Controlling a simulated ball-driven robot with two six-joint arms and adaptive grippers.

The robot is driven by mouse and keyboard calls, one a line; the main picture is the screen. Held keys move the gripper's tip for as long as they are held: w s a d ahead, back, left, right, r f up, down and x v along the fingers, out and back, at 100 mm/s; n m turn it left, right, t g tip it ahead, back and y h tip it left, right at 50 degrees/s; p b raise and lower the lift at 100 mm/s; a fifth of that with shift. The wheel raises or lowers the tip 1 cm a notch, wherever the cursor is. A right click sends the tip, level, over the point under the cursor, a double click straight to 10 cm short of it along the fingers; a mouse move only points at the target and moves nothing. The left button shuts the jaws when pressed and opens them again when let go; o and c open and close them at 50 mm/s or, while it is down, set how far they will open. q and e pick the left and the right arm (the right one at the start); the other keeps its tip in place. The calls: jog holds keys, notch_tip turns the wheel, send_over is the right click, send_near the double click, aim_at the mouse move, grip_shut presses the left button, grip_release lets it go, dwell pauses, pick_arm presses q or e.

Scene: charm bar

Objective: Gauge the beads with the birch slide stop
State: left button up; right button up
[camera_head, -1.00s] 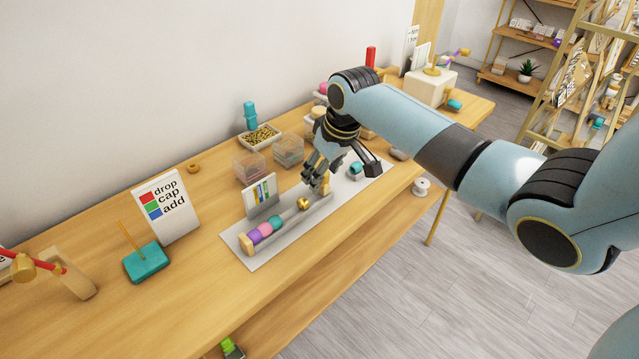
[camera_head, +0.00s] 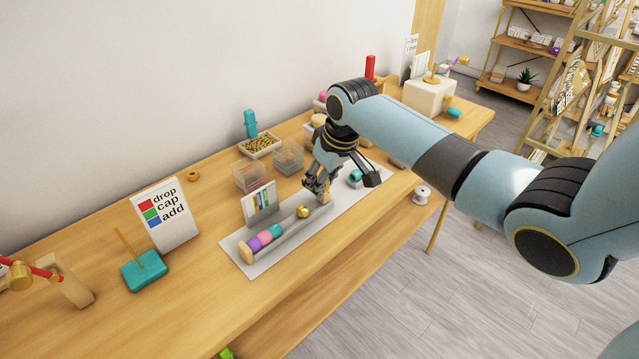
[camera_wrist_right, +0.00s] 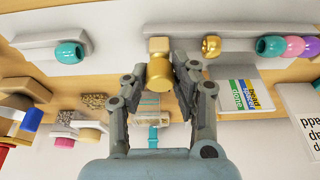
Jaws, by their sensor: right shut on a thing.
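My right gripper (camera_head: 317,188) is low over the right part of a grey channel on a pale mat (camera_head: 245,268). It is shut on the birch slide stop (camera_head: 325,198); in the right wrist view the gold knob of the slide stop (camera_wrist_right: 160,73) sits between the fingertips. Purple (camera_head: 254,243), pink (camera_head: 265,237) and teal (camera_head: 277,230) beads touch in a row against the channel's left wooden end. A gold bead (camera_head: 303,212) sits in the channel between the teal bead and the stop, apart from both. My left gripper is not in view.
A small card (camera_head: 262,201) stands behind the channel. A teal bead in a holder (camera_head: 355,175) is to its right. Clear bins (camera_head: 250,175) and a tray of gold bits (camera_head: 260,145) stand behind. A sign (camera_head: 166,212) and teal peg base (camera_head: 144,271) are left. The front table strip is clear.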

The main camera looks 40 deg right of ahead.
jog(key=shift+s+a+p, duration=0.2)
jog(key=shift+a+p, duration=1)
jog(key=shift+a, duration=1.15)
jog(key=shift+s+a+p, duration=0.15)
jog(key=shift+a+p, duration=0.45)
jog(key=shift+a, duration=1.1)
jog(key=shift+a+p, duration=0.25)
jog(key=shift+p, duration=0.15)
jog(key=shift+s+a+f, duration=0.1)
jog(key=shift+a, duration=0.5)
jog(key=o, duration=0.9)
